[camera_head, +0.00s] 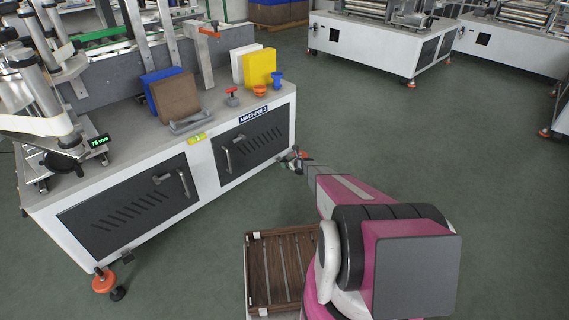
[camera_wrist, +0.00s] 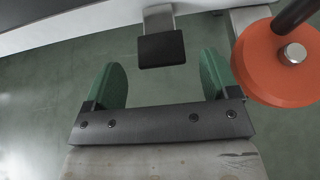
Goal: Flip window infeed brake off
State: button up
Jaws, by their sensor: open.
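A black pedal-like pad (camera_wrist: 161,50) on a short metal arm projects from under a white machine edge in the wrist view. It appears to be the brake. My gripper (camera_wrist: 161,74) is open, its two green fingers on either side of the pad's front, with a gap at each side. I cannot tell whether they touch it in depth. In the head view my gripper (camera_head: 297,158) is low at the front right corner of the machine marked MACHINE 2 (camera_head: 285,88). The pad is not distinguishable there.
An orange foot disc (camera_wrist: 270,62) with a dark rod stands close right of my gripper. Another orange foot (camera_head: 104,281) is at the machine's left end. A wooden slatted pallet (camera_head: 271,268) lies beside my arm.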

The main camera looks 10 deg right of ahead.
jog(key=v, duration=0.5)
jog(key=s+a+r+n+g, duration=0.3)
jog(key=s+a+r+n, duration=0.2)
jog(key=s+r+n, duration=0.5)
jog(key=s+a+r+n+g, duration=0.4)
jog(key=s+r+n, duration=0.2)
jog(key=s+r, duration=0.7)
jog(key=s+d+r+n+g+h, duration=0.1)
jog(key=s+r+n+h, duration=0.2)
jog(key=s, duration=1)
jog(key=s+d+r+n+g+h, duration=0.2)
jog(key=s+r+n+h, duration=0.2)
jog(key=s+r+n, duration=0.5)
jog(key=s+r, duration=0.2)
jog(key=s, duration=0.3)
jog(key=shift+d+r+n+h, duration=0.25)
jog(key=shift+d+n+h, duration=0.05)
jog(key=shift+n, duration=0.1)
